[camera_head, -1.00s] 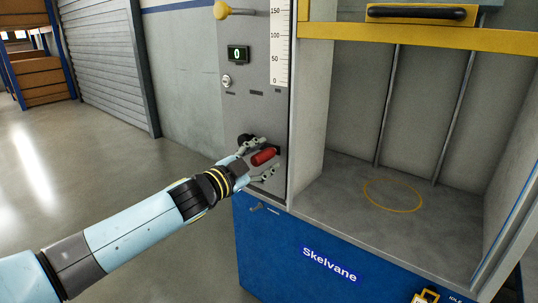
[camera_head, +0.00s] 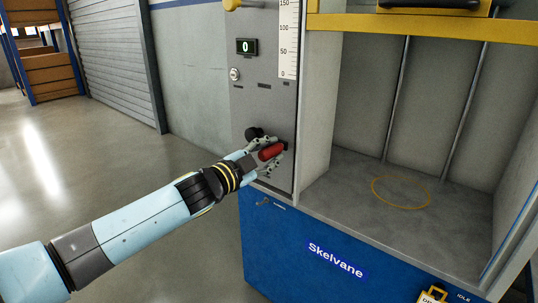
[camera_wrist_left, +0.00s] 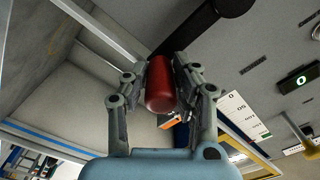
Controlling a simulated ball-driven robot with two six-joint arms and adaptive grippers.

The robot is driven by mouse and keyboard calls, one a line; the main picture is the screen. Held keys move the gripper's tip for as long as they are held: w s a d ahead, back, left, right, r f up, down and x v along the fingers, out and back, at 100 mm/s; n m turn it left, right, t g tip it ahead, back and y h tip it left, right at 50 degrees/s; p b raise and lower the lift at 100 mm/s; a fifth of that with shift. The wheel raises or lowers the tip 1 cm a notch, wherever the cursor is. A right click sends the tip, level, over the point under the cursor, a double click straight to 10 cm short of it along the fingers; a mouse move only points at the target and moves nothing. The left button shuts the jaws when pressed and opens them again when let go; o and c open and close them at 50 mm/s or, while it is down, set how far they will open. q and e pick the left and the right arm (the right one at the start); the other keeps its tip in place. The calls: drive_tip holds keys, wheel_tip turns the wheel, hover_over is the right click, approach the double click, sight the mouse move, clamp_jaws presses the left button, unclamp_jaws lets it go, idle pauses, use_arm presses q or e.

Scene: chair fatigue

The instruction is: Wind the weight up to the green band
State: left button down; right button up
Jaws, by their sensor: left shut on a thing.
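A red crank handle (camera_head: 271,152) stands out from the grey control panel (camera_head: 246,108) of the machine, beside a black hub (camera_head: 254,134). My left gripper (camera_head: 270,156) has its fingers on both sides of the red handle and is shut on it. In the left wrist view the handle (camera_wrist_left: 161,84) lies between the two fingers, on a dark crank arm (camera_wrist_left: 205,25). The display (camera_head: 247,46) reads 0. A scale (camera_head: 288,40) with marks from 0 to 150 runs up the panel. My right gripper is not in view.
An open grey bay with a yellow ring (camera_head: 401,192) on its floor lies right of the panel. A yellow beam (camera_head: 430,28) crosses above it. The blue base (camera_head: 290,245) stands below. The floor at left is clear.

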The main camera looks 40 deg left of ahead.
use_arm(q)
wheel_tip(320, 180, down, 3)
drive_tip(key=shift+s+a+m+b, duration=0.1)
drive_tip(key=shift+a+m+b, duration=0.05)
drive_tip(key=shift+m+b, duration=0.85)
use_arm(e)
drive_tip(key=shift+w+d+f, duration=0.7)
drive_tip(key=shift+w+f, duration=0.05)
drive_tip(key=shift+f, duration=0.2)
use_arm(q)
drive_tip(key=c, duration=1.1)
unclamp_jaws()
drive_tip(key=shift+o, duration=0.2)
drive_tip(key=shift+r, duration=0.15)
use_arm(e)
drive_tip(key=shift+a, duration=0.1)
